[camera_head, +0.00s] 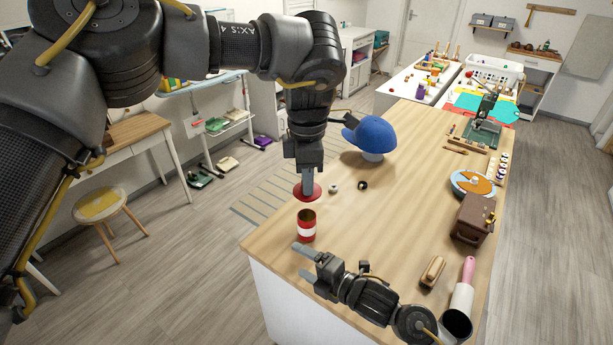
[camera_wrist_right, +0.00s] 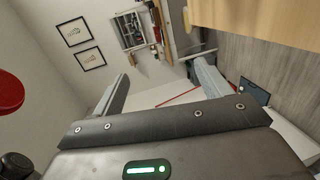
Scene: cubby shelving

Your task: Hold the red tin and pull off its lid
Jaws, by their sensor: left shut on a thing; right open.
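The red tin (camera_head: 306,229) with a white band stands upright on the wooden table near its front left corner. Its top is open and the inside looks brown. The round red lid (camera_head: 299,193) is above the tin, apart from it, held by my left gripper (camera_head: 307,184), which is shut on it and points down. A red round edge, probably the lid (camera_wrist_right: 9,92), shows at the left of the right wrist view. My right gripper (camera_head: 302,261) is open and empty just in front of the tin; whether it touches the tin is unclear. Its spread fingers (camera_wrist_right: 163,86) show in its wrist view.
A blue cap (camera_head: 371,133) on a stand and two small round items (camera_head: 362,185) are behind the tin. A brush (camera_head: 432,271), a pink-handled scoop (camera_head: 461,297) and a brown box (camera_head: 473,218) lie at the right. The table's middle is clear.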

